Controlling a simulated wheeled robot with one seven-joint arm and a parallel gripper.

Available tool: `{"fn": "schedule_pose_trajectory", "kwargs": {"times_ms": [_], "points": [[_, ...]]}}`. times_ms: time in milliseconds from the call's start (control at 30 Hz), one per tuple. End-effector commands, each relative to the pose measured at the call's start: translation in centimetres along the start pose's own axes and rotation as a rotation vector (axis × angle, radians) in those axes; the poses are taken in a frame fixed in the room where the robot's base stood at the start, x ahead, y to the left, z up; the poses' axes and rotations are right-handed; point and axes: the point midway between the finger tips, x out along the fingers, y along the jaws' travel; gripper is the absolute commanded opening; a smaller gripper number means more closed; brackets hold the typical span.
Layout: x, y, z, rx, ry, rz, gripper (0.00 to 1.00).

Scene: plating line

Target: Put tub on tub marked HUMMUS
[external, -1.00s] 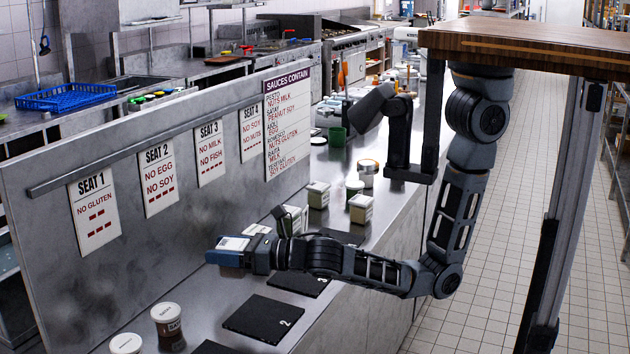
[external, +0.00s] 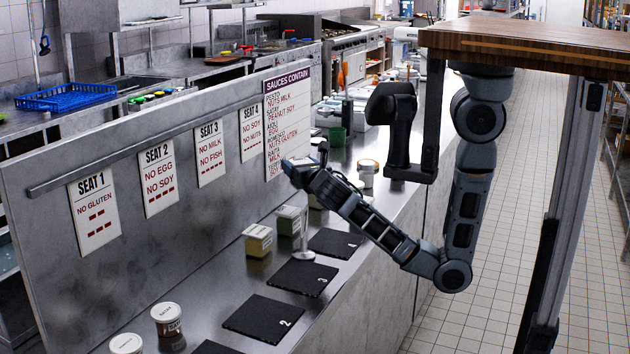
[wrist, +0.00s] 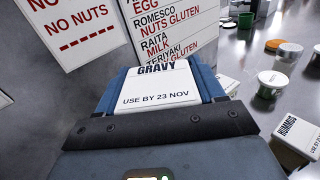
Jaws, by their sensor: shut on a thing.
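My gripper (external: 299,172) is raised in front of the sauces sign in the external view. In the wrist view its blue fingers (wrist: 163,84) are shut on a tub with a white lid marked GRAVY, USE BY 23 NOV (wrist: 158,88). I cannot make out the held tub in the external view. A tub marked HUMMUS (wrist: 298,138) stands on the counter at the right edge of the wrist view, right of and apart from my gripper. My arm seems to hide it in the external view.
Black numbered mats (external: 263,315) line the counter. A cup-like jar (wrist: 272,83) stands near the hummus tub. Another white lid (wrist: 228,85) shows partly behind my gripper. The upright sign panel (external: 110,255) borders the counter.

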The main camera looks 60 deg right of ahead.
Motion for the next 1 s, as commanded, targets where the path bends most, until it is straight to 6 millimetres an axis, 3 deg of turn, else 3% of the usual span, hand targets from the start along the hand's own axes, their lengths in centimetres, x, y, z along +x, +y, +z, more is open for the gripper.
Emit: {"fn": "schedule_pose_trajectory", "kwargs": {"times_ms": [33, 267, 400, 600, 800, 900, 1000], "points": [[0.9, -2.5, 0.4, -0.002, -0.004, -0.066, 0.31], [2.6, -13.6, 2.0, -0.015, -0.013, -0.354, 0.31], [2.2, -20.3, 2.9, -0.025, -0.016, -0.534, 0.31], [0.4, -27.9, 4.1, -0.03, -0.018, -0.749, 0.31], [-1.1, -31.5, 4.6, -0.033, -0.018, -0.86, 0.31], [-1.3, -31.5, 4.3, -0.035, -0.017, -0.876, 0.31], [-1.1, -30.1, 3.4, -0.036, -0.015, -0.876, 0.31]]}}
